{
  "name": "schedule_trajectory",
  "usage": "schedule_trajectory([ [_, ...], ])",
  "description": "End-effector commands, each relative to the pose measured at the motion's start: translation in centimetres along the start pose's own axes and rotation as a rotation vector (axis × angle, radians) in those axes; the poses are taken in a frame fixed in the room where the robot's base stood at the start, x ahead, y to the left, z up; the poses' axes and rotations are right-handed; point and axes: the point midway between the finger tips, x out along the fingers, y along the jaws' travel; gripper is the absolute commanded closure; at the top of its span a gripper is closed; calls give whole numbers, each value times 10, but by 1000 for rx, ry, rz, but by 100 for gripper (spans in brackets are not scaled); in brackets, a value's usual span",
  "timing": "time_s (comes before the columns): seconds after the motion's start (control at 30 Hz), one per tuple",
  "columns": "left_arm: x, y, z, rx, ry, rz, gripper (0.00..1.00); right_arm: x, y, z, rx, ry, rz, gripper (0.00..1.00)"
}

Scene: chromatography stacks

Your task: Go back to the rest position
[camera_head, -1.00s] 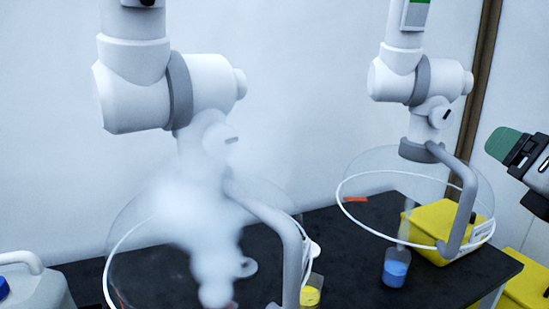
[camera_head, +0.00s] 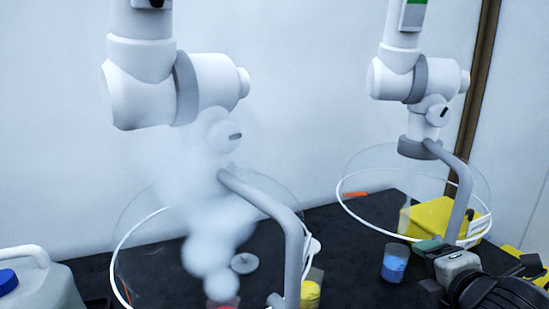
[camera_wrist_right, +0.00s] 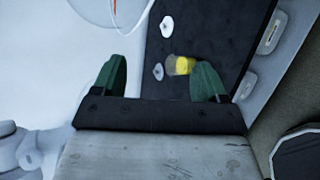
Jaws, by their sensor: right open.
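My right gripper (camera_head: 432,247) is at the lower right of the head view, over the dark bench and in front of the yellow box. In the right wrist view its two green fingers (camera_wrist_right: 160,78) stand wide apart. Nothing is held between them. A beaker with yellow contents (camera_wrist_right: 182,65) shows beyond the fingers, near the right one; it also stands on the bench in the head view (camera_head: 310,293). My left gripper is not in view.
The dark bench (camera_head: 340,260) holds a beaker of blue liquid (camera_head: 395,265) and a yellow box (camera_head: 432,216). White vapour (camera_head: 215,225) rises under the left extraction arm (camera_head: 205,85). The right extraction arm (camera_head: 425,80) hangs above the bench. A canister (camera_head: 45,285) is at lower left.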

Motion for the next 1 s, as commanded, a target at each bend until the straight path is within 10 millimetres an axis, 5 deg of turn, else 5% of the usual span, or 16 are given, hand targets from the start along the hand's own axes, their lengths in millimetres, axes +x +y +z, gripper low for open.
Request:
schedule_trajectory([
  [0.03,0,0,0,0,0,0,100,9,-34,-18,139,33,-76,27],
  [0.2,0,0,0,0,0,0,100,15,-135,-61,621,18,-312,27],
  [0.4,0,0,0,0,0,0,100,-7,-227,-96,1057,-125,-539,27],
  [0.87,0,0,-1,0,2,0,100,-77,-339,-136,1569,-525,-803,27],
  [1.0,-7,0,-3,0,4,0,100,-50,-359,-141,1549,-519,-807,27],
])
